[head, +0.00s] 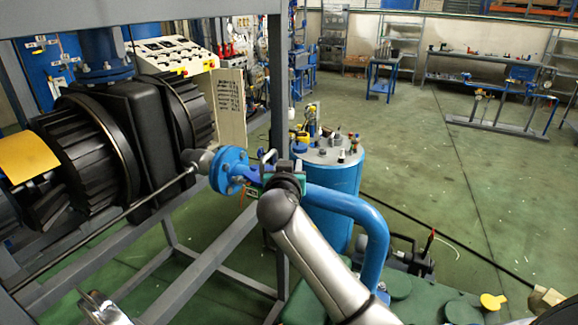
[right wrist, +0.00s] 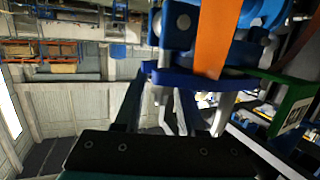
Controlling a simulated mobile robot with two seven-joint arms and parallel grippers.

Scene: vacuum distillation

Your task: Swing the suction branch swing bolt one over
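The suction branch is a blue flanged pipe joint (head: 229,170) beside the big black machine in the head view. My right gripper (head: 268,171) is at this joint, and my wrist hides much of it. In the right wrist view the two fingers of my right gripper (right wrist: 178,108) stand apart. Grey metal rods (right wrist: 183,112), which look like swing bolt parts, show between them. A blue bar (right wrist: 200,78) crosses just beyond the fingertips. I cannot tell whether a finger touches a rod.
An orange strip (right wrist: 217,38) and a green tag (right wrist: 294,108) hang close to my right gripper. A curved blue pipe (head: 372,225) and a blue drum (head: 334,190) stand to the right of the joint. A grey frame post (head: 278,80) rises beside it. Open green floor lies beyond.

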